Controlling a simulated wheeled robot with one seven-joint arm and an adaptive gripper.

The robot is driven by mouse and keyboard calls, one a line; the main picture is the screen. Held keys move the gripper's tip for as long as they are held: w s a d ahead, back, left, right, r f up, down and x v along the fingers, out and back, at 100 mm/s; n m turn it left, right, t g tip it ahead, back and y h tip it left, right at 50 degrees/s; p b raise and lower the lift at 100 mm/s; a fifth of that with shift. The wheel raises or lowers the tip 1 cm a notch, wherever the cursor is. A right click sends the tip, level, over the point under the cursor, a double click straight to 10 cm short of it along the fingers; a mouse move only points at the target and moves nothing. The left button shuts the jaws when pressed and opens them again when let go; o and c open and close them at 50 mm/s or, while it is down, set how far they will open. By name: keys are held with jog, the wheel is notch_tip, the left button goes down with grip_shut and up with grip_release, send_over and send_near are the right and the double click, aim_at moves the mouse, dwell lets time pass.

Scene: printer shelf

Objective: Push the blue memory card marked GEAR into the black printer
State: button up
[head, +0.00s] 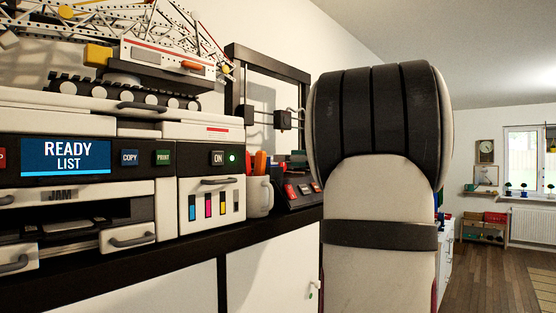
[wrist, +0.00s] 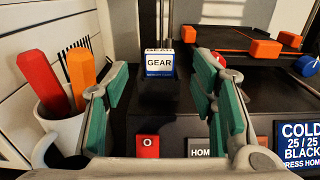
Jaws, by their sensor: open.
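The GEAR memory card (wrist: 159,61), white-faced with blue bands, sticks up from the top of the black printer's dark control box in the wrist view. How deep it sits cannot be told. The black printer (wrist: 177,108) shows its control box there; its frame (head: 270,54) stands right of the white printer in the head view. My gripper (wrist: 161,78) is open, with green pads left and right of the card in the picture and nothing held between them. The card appears beyond the fingertips, and no contact shows. My arm hides the gripper in the head view.
A white mug (wrist: 62,125) with red and orange markers stands close to my left finger. A red button (wrist: 148,146) and a blue screen (wrist: 300,145) are on the printer's front. The white printer (head: 211,205) fills the left of the head view.

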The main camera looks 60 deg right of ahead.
jog(key=s, duration=0.5)
jog(key=shift+s+a, duration=0.35)
jog(key=shift+s, duration=0.05)
